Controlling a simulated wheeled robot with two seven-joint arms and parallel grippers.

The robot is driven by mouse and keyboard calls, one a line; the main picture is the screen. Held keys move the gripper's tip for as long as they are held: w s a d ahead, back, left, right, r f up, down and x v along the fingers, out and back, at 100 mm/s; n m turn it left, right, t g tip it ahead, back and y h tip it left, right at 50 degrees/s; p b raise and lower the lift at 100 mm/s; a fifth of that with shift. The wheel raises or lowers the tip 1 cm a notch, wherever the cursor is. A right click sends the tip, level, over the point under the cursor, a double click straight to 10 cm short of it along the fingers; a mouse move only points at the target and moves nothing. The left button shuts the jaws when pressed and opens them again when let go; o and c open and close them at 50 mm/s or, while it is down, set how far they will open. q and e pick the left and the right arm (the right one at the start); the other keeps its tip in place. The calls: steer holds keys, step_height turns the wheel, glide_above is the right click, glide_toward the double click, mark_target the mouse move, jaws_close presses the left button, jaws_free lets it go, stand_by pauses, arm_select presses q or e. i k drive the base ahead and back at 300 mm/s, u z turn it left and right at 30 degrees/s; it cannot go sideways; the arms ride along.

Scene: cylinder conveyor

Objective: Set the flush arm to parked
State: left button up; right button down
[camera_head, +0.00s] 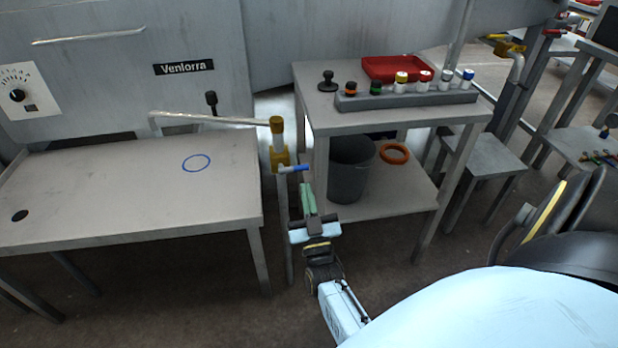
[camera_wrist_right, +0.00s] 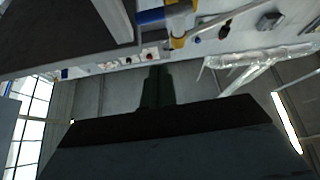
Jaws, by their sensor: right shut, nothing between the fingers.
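The flush arm (camera_head: 215,120) is a thin pale pipe. It reaches left from a post over the back of the grey table, with its tip bent down. The post has a yellow cap and yellow collar (camera_head: 279,155) with a blue lever (camera_head: 294,168) pointing right. The yellow collar (camera_wrist_right: 178,41) and blue lever (camera_wrist_right: 151,16) also seem to show in the right wrist view. My right gripper (camera_head: 306,186) is shut and empty, just below the blue lever; I cannot tell whether they touch. Its dark fingers show in the wrist view (camera_wrist_right: 157,72). My left gripper is not in view.
The table (camera_head: 120,195) bears a blue ring mark and a dark hole. To the right, a shelf unit (camera_head: 320,118) holds a red tray (camera_head: 392,68) and a rack (camera_head: 405,100) of several capped cylinders. A grey bucket (camera_head: 350,170) and orange ring (camera_head: 394,154) stand below.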

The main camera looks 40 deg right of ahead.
mark_target(276, 122)
steer(key=k, duration=1)
